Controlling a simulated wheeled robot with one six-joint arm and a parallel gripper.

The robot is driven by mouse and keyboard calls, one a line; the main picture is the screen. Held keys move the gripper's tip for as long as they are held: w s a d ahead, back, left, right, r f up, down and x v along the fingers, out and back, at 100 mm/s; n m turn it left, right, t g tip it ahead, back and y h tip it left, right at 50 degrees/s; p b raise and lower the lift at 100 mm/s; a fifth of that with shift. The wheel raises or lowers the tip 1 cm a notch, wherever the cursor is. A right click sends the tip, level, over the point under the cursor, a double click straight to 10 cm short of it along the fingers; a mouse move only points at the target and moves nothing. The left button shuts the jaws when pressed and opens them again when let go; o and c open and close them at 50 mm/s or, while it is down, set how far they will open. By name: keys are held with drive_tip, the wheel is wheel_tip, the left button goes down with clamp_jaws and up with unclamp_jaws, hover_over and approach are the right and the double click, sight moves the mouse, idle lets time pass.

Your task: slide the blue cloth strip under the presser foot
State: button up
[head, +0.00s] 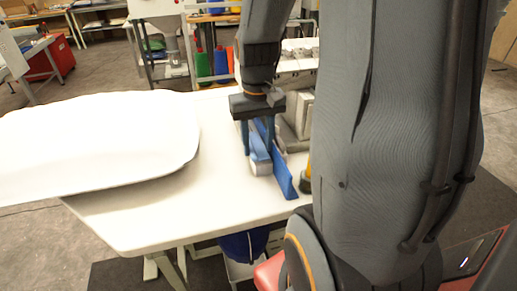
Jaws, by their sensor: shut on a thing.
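The blue cloth strip (284,178) stands on edge at the right side of the white table, its near end toward the table's front edge. My gripper (259,148) points down over the table and is shut on the strip near its far part. A small grey-white block (261,167) shows just below and beside the fingers. The grey sewing machine (297,118) is behind and to the right, partly hidden by my arm. The presser foot is hidden, so I cannot tell where the strip's far end lies relative to it.
The table's front middle is clear. A yellow and dark object (306,180) stands right of the strip. Racks with coloured spools (203,65) stand behind.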

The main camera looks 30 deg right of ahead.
sight(254, 142)
drive_tip(key=shift+w+d+f+b, duration=0.2)
drive_tip(key=shift+w+b, duration=0.15)
drive_tip(key=shift+w, duration=0.35)
drive_tip(key=shift+w+d+f+b, duration=0.1)
drive_tip(key=shift+w+d+b, duration=0.1)
drive_tip(key=shift+w+b, duration=0.35)
drive_tip(key=shift+w+d+f+b, duration=0.1)
drive_tip(key=shift+w+d+b, duration=0.1)
drive_tip(key=shift+w, duration=0.65)
drive_tip(key=shift+f, duration=0.35)
drive_tip(key=o, duration=1.1)
drive_tip(key=shift+a, duration=0.1)
